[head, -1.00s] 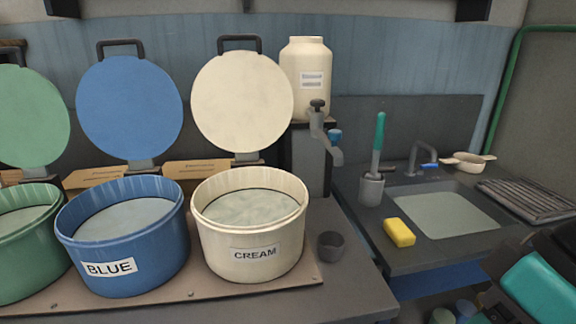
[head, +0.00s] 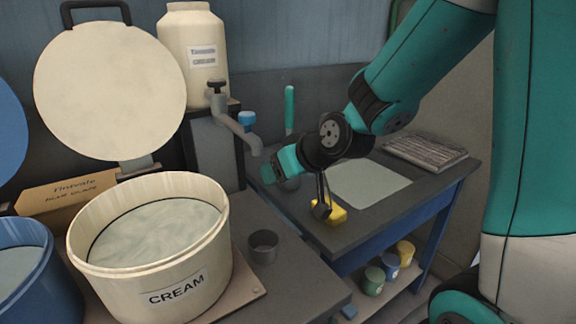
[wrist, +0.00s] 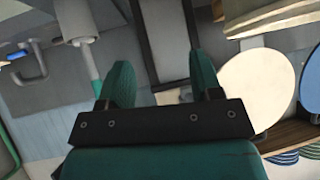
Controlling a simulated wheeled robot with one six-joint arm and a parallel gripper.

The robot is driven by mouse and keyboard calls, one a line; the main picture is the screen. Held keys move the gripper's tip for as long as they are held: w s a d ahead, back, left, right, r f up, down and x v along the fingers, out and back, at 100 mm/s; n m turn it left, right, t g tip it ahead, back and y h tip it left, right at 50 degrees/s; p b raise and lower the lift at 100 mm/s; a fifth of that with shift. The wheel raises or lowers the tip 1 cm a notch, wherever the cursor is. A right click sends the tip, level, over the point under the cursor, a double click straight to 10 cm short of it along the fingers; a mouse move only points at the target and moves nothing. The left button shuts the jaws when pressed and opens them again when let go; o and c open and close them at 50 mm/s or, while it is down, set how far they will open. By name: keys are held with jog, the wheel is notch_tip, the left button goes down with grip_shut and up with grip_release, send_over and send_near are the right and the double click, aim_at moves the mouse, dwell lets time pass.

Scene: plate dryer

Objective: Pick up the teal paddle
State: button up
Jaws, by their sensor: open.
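My gripper (head: 271,171) points left in the head view, in front of the paddle. In the wrist view its two green fingers (wrist: 160,84) are spread apart with nothing seen held between them. A pale cup (wrist: 75,18) and a light shaft (wrist: 88,60), seemingly the paddle's, show upside down at upper left there. The shaft runs toward the left finger, outside the gap; where its handle ends is hidden.
The cream bucket (head: 150,260) and a small dark cup (head: 263,247) are nearer.

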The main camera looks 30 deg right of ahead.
jog(key=w+d+r+m+t+h, duration=0.1)
jog(key=w+d+r+t+h, duration=0.1)
jog(key=w+d+r+t, duration=0.25)
jog(key=m+t+h, duration=0.2)
jog(key=t+h, duration=0.1)
jog(key=t, duration=0.1)
send_near(287, 99)
jog(key=shift+g, duration=0.25)
jog(key=w+p, duration=0.2)
jog(key=p, duration=0.1)
jog(key=w+d+p, duration=0.1)
jog(key=w+p, duration=0.3)
jog(key=p, duration=0.1)
jog(key=shift+w+d+r+p, duration=0.2)
jog(key=shift+d+r+p, duration=0.1)
jog(key=shift+d, duration=0.05)
jog(key=w+p, duration=0.2)
jog(key=w, duration=0.1)
jog(key=w+d+p, duration=0.1)
jog(key=w, duration=0.1)
jog(key=shift+w+f, duration=0.1)
jog(key=shift+f, duration=0.2)
jog(key=shift+w+f+p, duration=0.15)
jog(key=shift+w+p, duration=0.15)
jog(key=shift+w, duration=0.1)
jog(key=c, duration=1)
